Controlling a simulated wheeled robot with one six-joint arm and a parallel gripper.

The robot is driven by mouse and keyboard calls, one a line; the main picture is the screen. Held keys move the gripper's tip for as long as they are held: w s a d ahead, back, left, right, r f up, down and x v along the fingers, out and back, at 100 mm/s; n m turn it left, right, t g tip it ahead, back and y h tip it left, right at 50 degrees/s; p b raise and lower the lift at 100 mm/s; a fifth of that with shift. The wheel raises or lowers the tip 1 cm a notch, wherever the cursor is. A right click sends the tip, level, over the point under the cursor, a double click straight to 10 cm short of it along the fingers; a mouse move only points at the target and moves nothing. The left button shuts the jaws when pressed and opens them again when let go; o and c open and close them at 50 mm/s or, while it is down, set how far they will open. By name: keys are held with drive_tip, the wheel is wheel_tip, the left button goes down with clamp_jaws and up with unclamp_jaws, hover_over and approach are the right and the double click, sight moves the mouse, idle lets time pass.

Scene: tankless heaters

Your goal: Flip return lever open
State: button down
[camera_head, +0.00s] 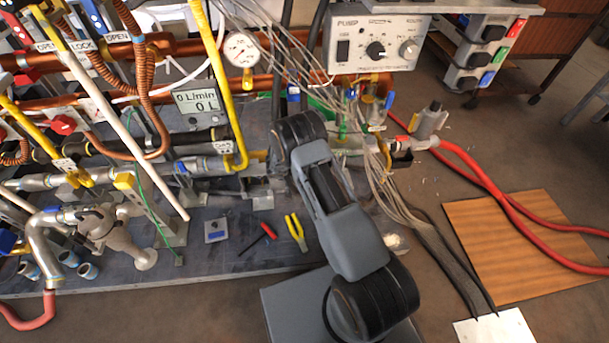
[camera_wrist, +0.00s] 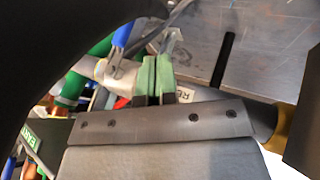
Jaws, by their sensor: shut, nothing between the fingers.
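My gripper (camera_wrist: 156,76) shows in the wrist view with its two green-tipped fingers together and nothing between them. A blue-handled lever (camera_wrist: 123,34) stands just beyond and left of the fingertips, by a pale metal fitting (camera_wrist: 118,74). I cannot tell for sure which lever is the return lever. In the head view blue levers (camera_head: 389,100) stand on the pipework right of my arm. My fingers are hidden there behind the wrist, so contact with a lever cannot be told.
Loose grey cables (camera_head: 385,190) hang right of my arm. A pump control box (camera_head: 376,44) and a gauge (camera_head: 241,50) sit above. Red-handled and yellow-handled tools (camera_head: 296,231) lie on the bench. A red hose (camera_head: 480,170) runs right.

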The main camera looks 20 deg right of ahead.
drive_tip(key=w+d+f+b, duration=0.1)
drive_tip(key=d+f+b, duration=0.4)
drive_tip(key=d, duration=0.3)
drive_tip(key=shift+w+f, duration=0.2)
drive_tip(key=shift+f, duration=0.5)
drive_tip(key=shift+d, duration=0.2)
drive_tip(key=shift+h, duration=0.3)
